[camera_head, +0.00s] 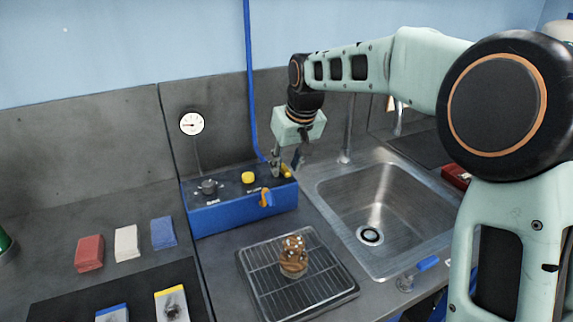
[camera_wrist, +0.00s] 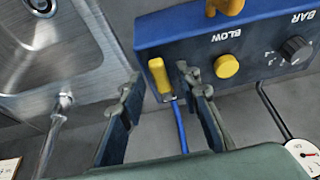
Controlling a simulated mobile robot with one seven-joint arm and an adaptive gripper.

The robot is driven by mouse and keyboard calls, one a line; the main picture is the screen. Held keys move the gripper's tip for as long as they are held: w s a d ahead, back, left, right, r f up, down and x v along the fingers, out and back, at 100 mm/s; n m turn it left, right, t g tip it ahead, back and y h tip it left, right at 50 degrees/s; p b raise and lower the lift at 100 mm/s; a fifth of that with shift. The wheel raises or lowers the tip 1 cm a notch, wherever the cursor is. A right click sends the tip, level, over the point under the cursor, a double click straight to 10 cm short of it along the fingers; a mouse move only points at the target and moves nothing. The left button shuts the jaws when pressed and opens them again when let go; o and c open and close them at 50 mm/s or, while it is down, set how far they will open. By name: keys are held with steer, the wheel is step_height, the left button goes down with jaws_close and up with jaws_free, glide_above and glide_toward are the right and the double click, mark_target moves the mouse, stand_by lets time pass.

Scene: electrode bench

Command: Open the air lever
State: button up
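The blue air box (camera_head: 240,210) stands against the back wall, left of the sink. A yellow lever (camera_head: 287,171) is at its right back corner, by the blue hose; I take it to be the air lever. In the wrist view the yellow lever (camera_wrist: 160,80) lies between the two fingers of my gripper (camera_wrist: 161,76). The fingers are apart, with gaps visible on both sides of the lever. In the head view my gripper (camera_head: 284,160) points down over that corner and partly hides the lever.
The box also has a yellow button (camera_wrist: 226,66) marked BLOW, a black knob (camera_wrist: 295,49) and an orange handle (camera_head: 266,198) on its front. The sink (camera_head: 400,190) and faucet (camera_head: 345,150) are to the right. A wire rack (camera_head: 325,290) stands in front.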

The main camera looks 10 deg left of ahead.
jaws_close()
stand_by(0.5)
